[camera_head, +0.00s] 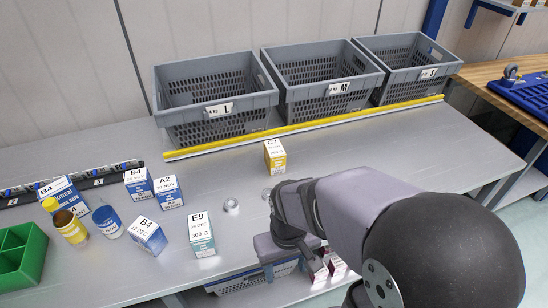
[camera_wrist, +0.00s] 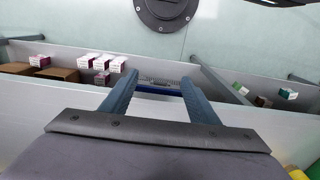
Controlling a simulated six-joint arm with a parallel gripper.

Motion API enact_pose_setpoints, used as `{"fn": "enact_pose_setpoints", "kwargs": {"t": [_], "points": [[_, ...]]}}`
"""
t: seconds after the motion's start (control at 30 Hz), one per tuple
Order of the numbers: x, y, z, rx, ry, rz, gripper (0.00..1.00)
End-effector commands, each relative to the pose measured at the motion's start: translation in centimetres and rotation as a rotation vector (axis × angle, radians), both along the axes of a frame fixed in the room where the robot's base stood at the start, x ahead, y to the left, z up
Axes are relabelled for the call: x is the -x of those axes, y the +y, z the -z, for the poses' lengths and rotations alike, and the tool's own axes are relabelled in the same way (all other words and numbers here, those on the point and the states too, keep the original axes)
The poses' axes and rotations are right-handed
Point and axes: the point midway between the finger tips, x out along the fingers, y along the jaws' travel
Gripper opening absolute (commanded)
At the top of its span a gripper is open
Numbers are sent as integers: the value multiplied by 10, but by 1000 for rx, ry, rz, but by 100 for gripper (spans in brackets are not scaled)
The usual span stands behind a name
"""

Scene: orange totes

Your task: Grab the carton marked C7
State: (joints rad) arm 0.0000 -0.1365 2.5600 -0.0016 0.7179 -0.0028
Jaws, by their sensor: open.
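The carton marked C7 (camera_head: 275,154) is yellow and white and stands upright on the grey table, in front of the yellow strip and below the gap between the L and M crates. It is not visible in the wrist view. My gripper (camera_wrist: 160,80) shows two blue-grey fingers spread apart with nothing between them. In the head view my wrist is by the table's front edge, nearer than the C7 carton and apart from it; the fingertips cannot be made out there.
Crates L (camera_head: 218,97), M (camera_head: 325,82) and S (camera_head: 408,68) stand behind the yellow strip (camera_head: 300,126). Carton E9 (camera_head: 201,234), carton A2 (camera_head: 168,192), several B4 cartons and a green bin (camera_head: 22,258) are left. The table around C7 is mostly clear.

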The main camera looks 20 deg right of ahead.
Motion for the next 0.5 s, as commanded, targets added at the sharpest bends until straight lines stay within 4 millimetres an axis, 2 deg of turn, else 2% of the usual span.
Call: {"fn": "enact_pose_setpoints", "kwargs": {"t": [0.37,0.5], "points": [[0,0,-1,0,0,0,65],[-1,0,-10,0,-4,0,65]]}}
